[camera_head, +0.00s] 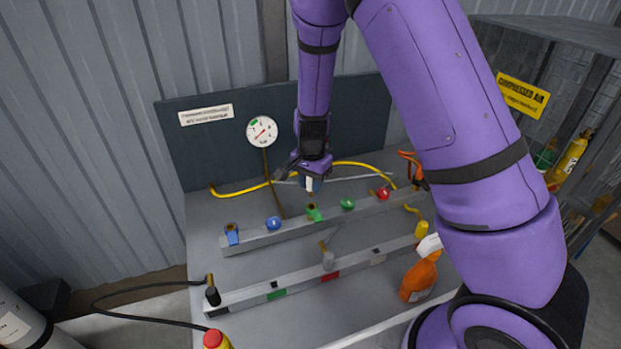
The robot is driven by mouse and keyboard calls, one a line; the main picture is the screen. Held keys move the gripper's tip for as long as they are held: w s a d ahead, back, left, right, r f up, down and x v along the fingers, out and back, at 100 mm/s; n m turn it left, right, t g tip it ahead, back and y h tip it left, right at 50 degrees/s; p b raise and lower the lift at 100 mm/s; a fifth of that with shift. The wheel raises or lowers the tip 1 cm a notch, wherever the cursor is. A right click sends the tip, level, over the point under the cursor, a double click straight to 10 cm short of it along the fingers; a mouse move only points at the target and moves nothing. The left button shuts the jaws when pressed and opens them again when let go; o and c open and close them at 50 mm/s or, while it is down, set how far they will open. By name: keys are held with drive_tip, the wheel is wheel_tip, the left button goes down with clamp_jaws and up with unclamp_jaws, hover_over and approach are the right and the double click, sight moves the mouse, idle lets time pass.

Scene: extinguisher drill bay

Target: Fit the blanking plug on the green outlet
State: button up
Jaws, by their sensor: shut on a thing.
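The green outlet (313,213) stands on the rear grey rail, near the middle of the bench. My gripper (311,179) is just above it, pointing down. The piece looks upright and close over the green outlet. I cannot tell from this view whether they touch.
The rear rail also carries a blue outlet (232,235) and blue (273,223), green (347,204) and red (383,193) knobs. An orange spray bottle (420,277) stands right. A gauge (262,131) is behind.

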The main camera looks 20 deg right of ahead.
drive_tip(key=shift+f, duration=0.8)
drive_tip(key=shift+d+f, duration=0.1)
drive_tip(key=shift+f, duration=2.15)
idle(1.7)
drive_tip(key=o, duration=1)
